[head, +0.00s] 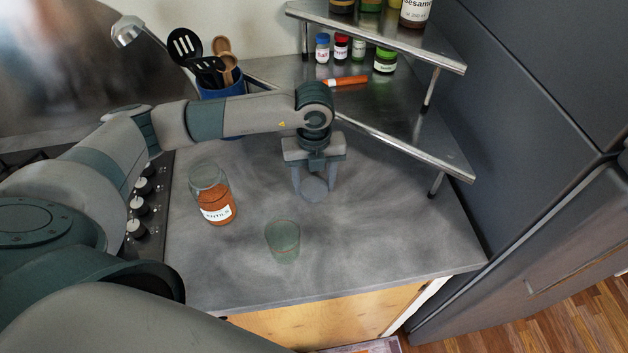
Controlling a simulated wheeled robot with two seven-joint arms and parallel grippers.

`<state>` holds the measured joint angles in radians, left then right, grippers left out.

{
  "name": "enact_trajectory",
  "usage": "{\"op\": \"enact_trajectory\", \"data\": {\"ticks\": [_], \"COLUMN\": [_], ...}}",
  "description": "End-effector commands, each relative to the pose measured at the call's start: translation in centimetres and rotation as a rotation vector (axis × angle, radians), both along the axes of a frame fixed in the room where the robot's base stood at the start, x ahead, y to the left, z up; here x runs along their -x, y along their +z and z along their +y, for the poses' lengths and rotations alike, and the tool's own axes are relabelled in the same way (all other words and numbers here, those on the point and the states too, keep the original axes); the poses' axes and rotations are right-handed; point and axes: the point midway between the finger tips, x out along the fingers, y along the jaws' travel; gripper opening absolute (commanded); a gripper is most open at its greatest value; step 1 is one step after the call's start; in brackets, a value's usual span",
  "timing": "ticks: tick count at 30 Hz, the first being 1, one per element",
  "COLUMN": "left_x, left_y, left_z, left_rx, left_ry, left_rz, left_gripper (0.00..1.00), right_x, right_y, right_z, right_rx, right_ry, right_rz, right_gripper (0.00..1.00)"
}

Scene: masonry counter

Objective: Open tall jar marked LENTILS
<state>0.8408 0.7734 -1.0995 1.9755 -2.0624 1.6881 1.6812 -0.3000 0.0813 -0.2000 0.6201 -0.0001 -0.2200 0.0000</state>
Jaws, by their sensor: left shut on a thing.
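The tall glass jar (214,194) stands on the counter at centre left. It holds orange-brown contents and has a white label on which only the end of the word, like "NTILS", reads. Its top shows clear glass with no lid on it. My left gripper (316,186) points down to the right of the jar, apart from it. It is shut on a round grey disc (313,189), which looks like a lid. Whether the disc touches the counter I cannot tell. My right gripper is out of view.
An empty greenish glass (283,241) stands in front of the gripper. A blue utensil holder (224,88) stands at the back. The counter's right front (400,235) is clear.

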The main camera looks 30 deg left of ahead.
Motion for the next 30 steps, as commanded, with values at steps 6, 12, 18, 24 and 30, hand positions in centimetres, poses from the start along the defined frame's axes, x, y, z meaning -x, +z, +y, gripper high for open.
{"op": "enact_trajectory", "data": {"ticks": [6, 12, 18, 24, 30], "left_x": [0.0, 0.0, 0.0, -0.1, -0.2], "left_y": [-0.2, -0.2, 0.1, 1.6, 4.8], "left_z": [0.0, 0.0, 0.0, 0.0, 0.0], "left_rx": [0.000, 0.000, 0.000, 0.000, 0.001], "left_ry": [0.000, 0.000, 0.000, 0.000, -0.001], "left_rz": [0.000, 0.000, 0.000, -0.003, -0.005], "left_gripper": [0.72, 0.72, 0.72, 0.72, 0.72], "right_x": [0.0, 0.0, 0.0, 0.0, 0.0], "right_y": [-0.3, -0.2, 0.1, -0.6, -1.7], "right_z": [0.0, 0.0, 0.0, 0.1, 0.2], "right_rx": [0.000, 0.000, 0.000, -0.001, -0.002], "right_ry": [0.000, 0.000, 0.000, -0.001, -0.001], "right_rz": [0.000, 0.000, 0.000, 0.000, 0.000], "right_gripper": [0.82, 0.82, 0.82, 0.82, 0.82]}}
